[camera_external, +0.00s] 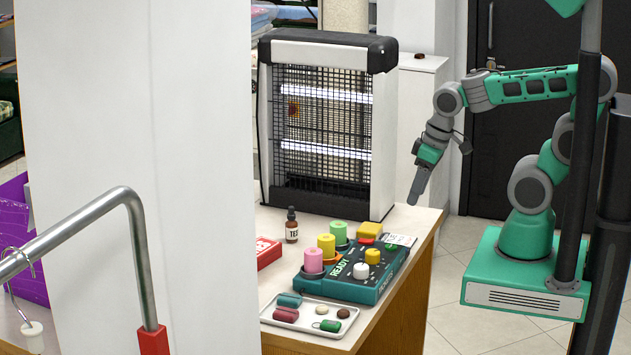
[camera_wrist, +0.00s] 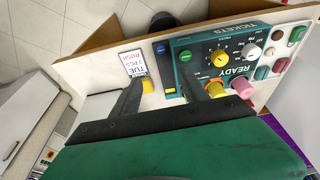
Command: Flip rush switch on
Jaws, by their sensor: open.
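A teal control box (camera_external: 345,289), lettered READY, sits on the counter with a white knob (camera_external: 361,270) and a yellow knob (camera_external: 372,256) on top. In the wrist view the box (camera_wrist: 232,68) also carries the word TICKETS. A dark strip with a blue end (camera_wrist: 160,48) lies at its left edge; I cannot tell for sure which part is the rush switch. My gripper (camera_external: 417,188) is above the counter's right edge, pointing down, apart from the box. In the wrist view my gripper (camera_wrist: 160,73) is open and empty, its right finger overlapping the box's edge.
A ticket card (camera_wrist: 132,62) reading TUE, 2 PCS, RUSH lies left of the box. Pink, yellow and green cylinders (camera_external: 326,245) stand behind it. A tray (camera_external: 301,322) of small pieces is in front, and a black-and-white grille unit (camera_external: 383,135) stands behind.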

